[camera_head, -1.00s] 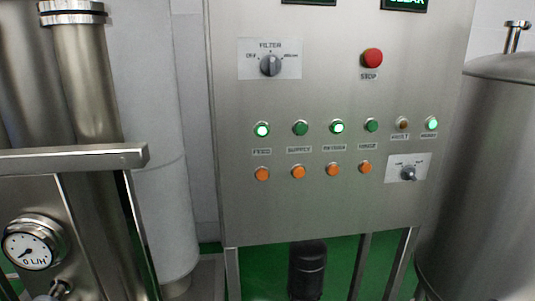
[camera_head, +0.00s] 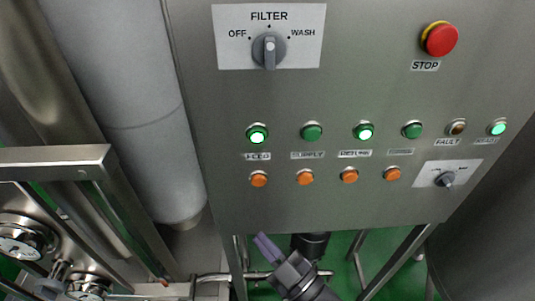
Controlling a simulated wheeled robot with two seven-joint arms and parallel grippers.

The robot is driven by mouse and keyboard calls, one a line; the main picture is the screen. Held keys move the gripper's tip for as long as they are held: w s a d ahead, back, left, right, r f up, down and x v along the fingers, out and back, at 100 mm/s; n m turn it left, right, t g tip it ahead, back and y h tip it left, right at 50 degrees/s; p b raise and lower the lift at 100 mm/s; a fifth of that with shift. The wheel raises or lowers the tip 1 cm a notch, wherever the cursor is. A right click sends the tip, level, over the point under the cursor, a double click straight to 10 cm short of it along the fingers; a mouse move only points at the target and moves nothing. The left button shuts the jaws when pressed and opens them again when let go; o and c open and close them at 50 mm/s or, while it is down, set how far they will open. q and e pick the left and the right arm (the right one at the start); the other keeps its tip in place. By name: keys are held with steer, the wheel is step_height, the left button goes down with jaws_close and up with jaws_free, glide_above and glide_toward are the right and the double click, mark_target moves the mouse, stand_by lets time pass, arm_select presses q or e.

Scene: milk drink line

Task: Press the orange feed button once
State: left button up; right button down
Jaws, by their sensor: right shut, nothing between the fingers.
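The orange feed button (camera_head: 259,179) is the leftmost of a row of orange buttons on the steel control panel (camera_head: 380,95). It sits below the FEED label (camera_head: 257,156) and a lit green button (camera_head: 257,134). My right gripper (camera_head: 262,240) comes up from the bottom edge, below the panel's lower edge in the picture. Its fingers are shut and empty, pointing up and left. In the picture its tips are below the orange feed button and apart from it. My left gripper is not in view.
Other orange buttons (camera_head: 305,177) are close to the right of it. The panel also has a filter knob (camera_head: 269,48), a red stop button (camera_head: 440,39) and a small selector (camera_head: 445,179). Steel pipework and a gauge (camera_head: 22,238) stand at the left.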

mark_target(259, 181)
arm_select(q)
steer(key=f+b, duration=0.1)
steer(key=b, duration=0.1)
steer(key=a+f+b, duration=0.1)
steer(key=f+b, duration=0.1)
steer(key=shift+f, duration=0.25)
arm_select(e)
steer(key=w+r, duration=0.1)
steer(key=w, duration=0.8)
steer(key=shift+r+n+y, duration=0.25)
steer(key=shift+n+y, duration=0.05)
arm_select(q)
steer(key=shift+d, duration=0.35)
arm_select(e)
steer(key=shift+a, duration=0.1)
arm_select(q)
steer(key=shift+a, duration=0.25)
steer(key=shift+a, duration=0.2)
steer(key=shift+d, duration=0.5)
arm_select(e)
steer(key=shift+w, duration=0.1)
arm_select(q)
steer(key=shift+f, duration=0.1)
arm_select(e)
steer(key=shift+w, duration=0.1)
